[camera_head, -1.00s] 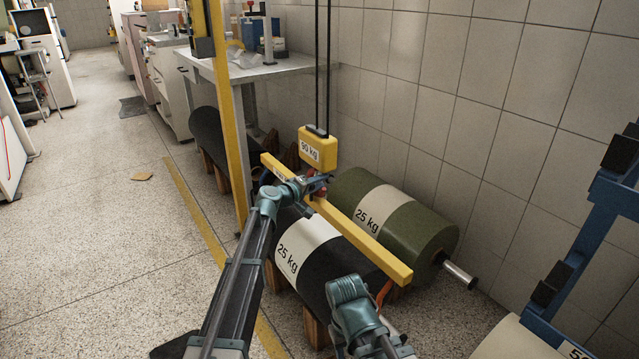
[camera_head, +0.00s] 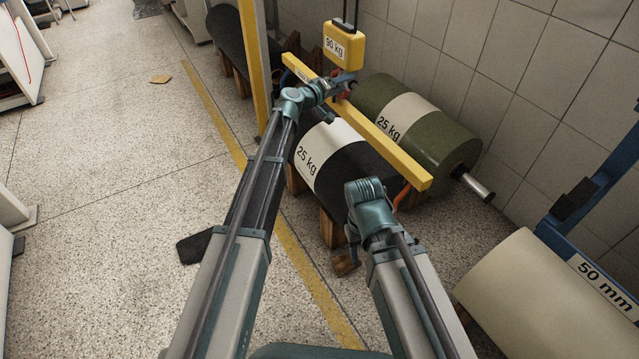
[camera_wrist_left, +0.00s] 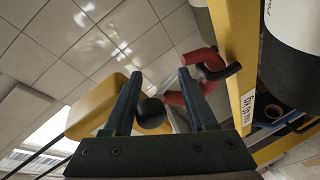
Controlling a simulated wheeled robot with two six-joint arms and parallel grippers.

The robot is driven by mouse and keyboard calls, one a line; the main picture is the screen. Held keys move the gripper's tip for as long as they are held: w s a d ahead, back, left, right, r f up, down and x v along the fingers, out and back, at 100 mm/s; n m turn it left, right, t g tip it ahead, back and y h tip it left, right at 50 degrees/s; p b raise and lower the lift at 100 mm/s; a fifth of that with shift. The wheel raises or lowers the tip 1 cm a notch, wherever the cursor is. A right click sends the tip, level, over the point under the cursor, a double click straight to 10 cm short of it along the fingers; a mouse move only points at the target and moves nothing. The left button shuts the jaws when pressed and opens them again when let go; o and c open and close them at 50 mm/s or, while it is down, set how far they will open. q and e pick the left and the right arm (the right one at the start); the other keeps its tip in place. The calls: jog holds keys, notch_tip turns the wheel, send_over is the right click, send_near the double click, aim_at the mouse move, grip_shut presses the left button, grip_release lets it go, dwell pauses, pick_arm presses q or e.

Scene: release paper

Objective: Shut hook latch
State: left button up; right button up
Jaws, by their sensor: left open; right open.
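A black roll (camera_head: 350,165) marked 25 kg lies on wooden supports under the beam. A green roll (camera_head: 440,150) lies behind it by the tiled wall.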

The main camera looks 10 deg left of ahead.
pick_arm(q)
jog(key=s+a+f+m+t+b, duration=0.2)
jog(key=s+a+m+b, duration=0.25)
jog(key=s+a, duration=0.55)
jog(key=s+d+f+m+g+y, duration=0.1)
jog(key=s+d+f+g, duration=0.1)
jog(key=s+f+g, duration=0.3)
jog(key=s+d+f+m+g+y, duration=0.2)
jog(key=s+f+g, duration=0.3)
jog(key=s+f, duration=0.6)
jog(key=shift+s+d+f, duration=0.25)
jog(key=shift+s+d, duration=0.4)
jog(key=shift+s, duration=0.65)
